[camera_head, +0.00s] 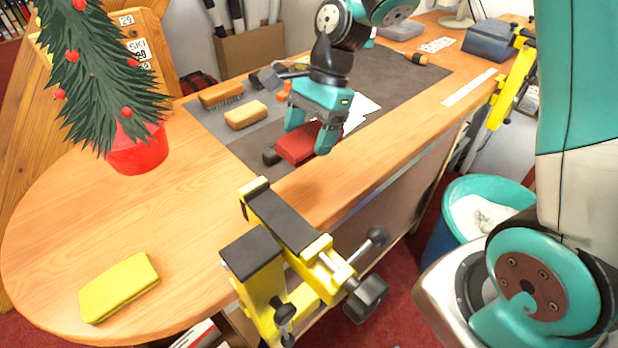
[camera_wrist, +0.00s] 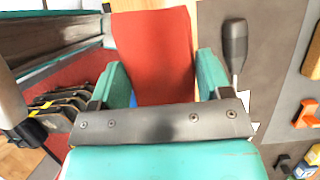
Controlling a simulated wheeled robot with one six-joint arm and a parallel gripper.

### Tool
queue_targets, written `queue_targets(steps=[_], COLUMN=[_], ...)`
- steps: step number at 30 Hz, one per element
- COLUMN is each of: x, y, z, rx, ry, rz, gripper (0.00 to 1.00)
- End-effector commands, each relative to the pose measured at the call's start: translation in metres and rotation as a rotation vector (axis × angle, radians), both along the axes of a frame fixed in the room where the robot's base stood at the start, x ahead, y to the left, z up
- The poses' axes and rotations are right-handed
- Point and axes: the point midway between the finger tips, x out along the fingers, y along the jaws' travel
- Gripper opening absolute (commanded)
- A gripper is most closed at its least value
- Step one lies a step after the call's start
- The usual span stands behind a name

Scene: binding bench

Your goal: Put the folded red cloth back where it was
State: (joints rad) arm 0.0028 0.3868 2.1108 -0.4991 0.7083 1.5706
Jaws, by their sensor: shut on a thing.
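The folded red cloth (camera_head: 298,148) is at the front edge of the dark mat on the bench, below my gripper (camera_head: 309,138). My gripper points down and is shut on the cloth, with a teal finger on either side of it. In the wrist view the red cloth (camera_wrist: 152,50) runs between the two fingers of my gripper (camera_wrist: 162,80) and reaches past them. I cannot tell whether the cloth touches the mat or hangs just above it.
A dark-handled tool (camera_wrist: 234,45) lies beside the cloth. The left bench end has bare wood.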

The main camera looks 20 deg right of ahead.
Motion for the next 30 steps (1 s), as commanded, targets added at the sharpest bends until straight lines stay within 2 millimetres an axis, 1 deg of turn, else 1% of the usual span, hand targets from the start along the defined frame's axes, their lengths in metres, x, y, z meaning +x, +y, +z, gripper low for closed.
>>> queue_targets(steps=[1,3,6,9,13,18,21,30], x=[-0.001,-0.001,-0.001,0.000,0.000,-0.001,0.000,0.000], y=[0.000,0.000,0.000,0.000,0.000,0.000,0.000,0.000], z=[-0.016,-0.033,-0.054,-0.066,-0.076,-0.101,-0.108,-0.110], rx=[0.001,0.000,0.000,0.000,0.000,0.000,0.001,0.000], ry=[0.008,0.007,0.005,0.002,0.003,0.003,0.001,0.000], rz=[0.000,0.002,0.002,0.001,0.001,0.001,0.000,0.001], gripper=[0.49,0.49,0.49,0.49,0.49,0.49,0.49,0.49])
